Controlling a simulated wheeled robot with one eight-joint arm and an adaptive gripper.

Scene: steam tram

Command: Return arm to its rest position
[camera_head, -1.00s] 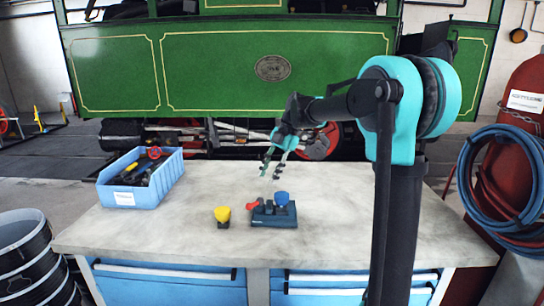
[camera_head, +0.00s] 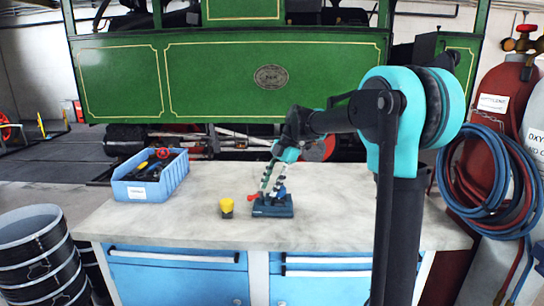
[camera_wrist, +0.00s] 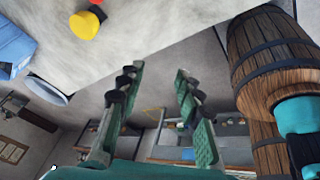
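My arm reaches out over the workbench (camera_head: 340,190) and bends down at its far end. My gripper (camera_head: 267,197) hangs there with its green fingers pointing down, overlapping a dark blue block with a red lever (camera_head: 272,210) in the head view. I cannot tell the gap between them. In the wrist view my gripper (camera_wrist: 158,72) has its two fingers apart, with nothing between them.
A yellow-topped knob (camera_head: 227,206) stands left of the dark blue block. A blue bin (camera_head: 150,189) of tools is on the bench's left. Black drums (camera_head: 35,255), hoses with red cylinders (camera_head: 490,100), and a green tram (camera_head: 270,75) surround it. A barrel (camera_wrist: 270,60) shows in the wrist view.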

